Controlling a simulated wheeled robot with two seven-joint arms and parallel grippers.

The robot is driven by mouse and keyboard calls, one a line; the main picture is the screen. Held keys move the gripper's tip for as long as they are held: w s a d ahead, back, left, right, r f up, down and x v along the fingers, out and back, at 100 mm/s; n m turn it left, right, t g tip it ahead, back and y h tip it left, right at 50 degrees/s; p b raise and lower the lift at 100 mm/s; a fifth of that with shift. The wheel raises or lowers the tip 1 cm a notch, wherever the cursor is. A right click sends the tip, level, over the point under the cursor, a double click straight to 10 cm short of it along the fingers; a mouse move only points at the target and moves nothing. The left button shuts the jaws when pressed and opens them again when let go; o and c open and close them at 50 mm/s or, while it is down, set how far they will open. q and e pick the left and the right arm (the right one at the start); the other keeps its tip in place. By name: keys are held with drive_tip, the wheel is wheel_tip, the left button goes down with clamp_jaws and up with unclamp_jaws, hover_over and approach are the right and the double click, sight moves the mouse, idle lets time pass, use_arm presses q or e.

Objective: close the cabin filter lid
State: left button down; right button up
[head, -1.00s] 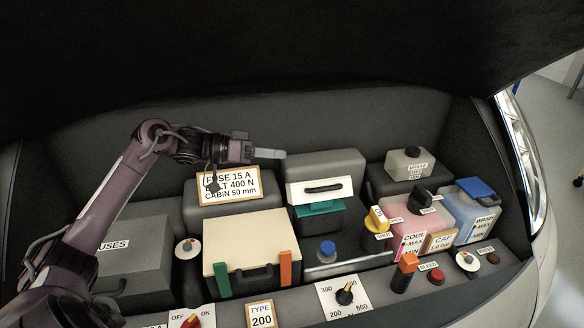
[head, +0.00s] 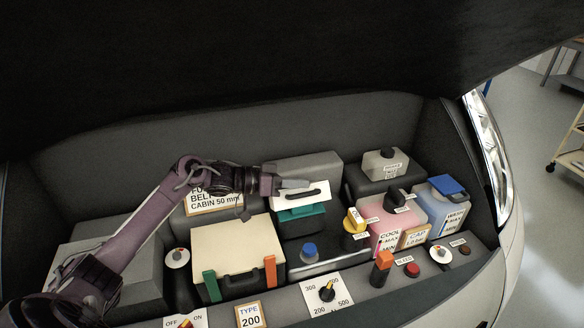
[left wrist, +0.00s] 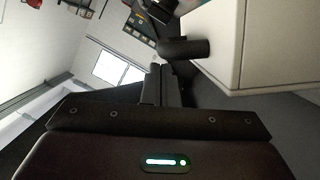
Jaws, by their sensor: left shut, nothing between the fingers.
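The cabin filter lid (head: 314,198) is a white panel with a black bar handle, on the front of a grey housing (head: 318,165). A teal part (head: 301,219) shows below the lid, so the lid does not cover it. My left gripper (head: 294,184) is shut and empty, at the upper left of the lid and overlapping it in the head view. I cannot tell whether it touches. In the left wrist view, the white lid (left wrist: 270,45) and its dark handle (left wrist: 185,48) are right of the shut fingertips (left wrist: 156,78). My right gripper is out of view.
A cream-topped box (head: 238,247) with green and orange clips stands at front left. Coolant (head: 380,226) and washer (head: 446,205) tanks stand at right. The raised hood hangs above.

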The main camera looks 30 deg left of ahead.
use_arm(q)
drive_tip(key=shift+s+f, duration=0.1)
drive_tip(key=shift+f, duration=0.15)
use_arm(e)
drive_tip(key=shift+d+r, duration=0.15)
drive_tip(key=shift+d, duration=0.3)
use_arm(q)
drive_tip(key=shift+d, duration=0.1)
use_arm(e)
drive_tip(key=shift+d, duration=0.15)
